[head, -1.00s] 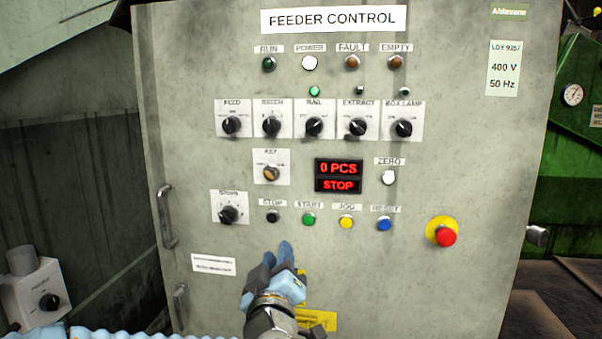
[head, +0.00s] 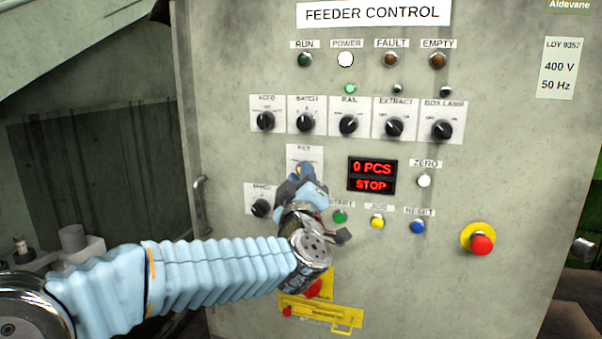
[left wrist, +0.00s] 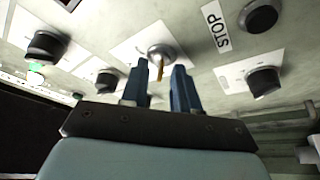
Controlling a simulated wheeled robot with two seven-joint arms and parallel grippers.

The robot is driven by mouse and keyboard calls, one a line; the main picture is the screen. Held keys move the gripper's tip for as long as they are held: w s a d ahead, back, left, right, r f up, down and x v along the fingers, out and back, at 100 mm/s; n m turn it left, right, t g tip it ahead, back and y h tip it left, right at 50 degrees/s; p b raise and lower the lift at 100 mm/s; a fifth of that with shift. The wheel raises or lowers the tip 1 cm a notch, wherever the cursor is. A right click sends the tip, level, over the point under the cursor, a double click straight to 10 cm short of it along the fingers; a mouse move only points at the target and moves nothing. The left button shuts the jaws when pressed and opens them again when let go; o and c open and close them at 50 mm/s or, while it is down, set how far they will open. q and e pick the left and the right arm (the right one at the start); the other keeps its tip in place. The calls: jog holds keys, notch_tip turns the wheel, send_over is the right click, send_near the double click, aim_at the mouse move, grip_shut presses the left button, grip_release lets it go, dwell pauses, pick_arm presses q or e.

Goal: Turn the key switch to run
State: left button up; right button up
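The key switch shows in the left wrist view as a round metal collar (left wrist: 161,53) with a brass key (left wrist: 159,70) standing out of it. I see no finger clearly touching the key. My right gripper is in neither view.
The feeder control panel (head: 240,70) carries a row of black selector knobs (head: 349,124) above the key. A display (head: 371,176) reads 0 PCS and STOP. Start (head: 340,216), jog (head: 377,222) and reset (head: 417,227) buttons sit close by. A red emergency stop (head: 481,245) is further right.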

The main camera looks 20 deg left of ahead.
pick_arm(q)
jog(key=shift+w, duration=0.25)
grip_shut()
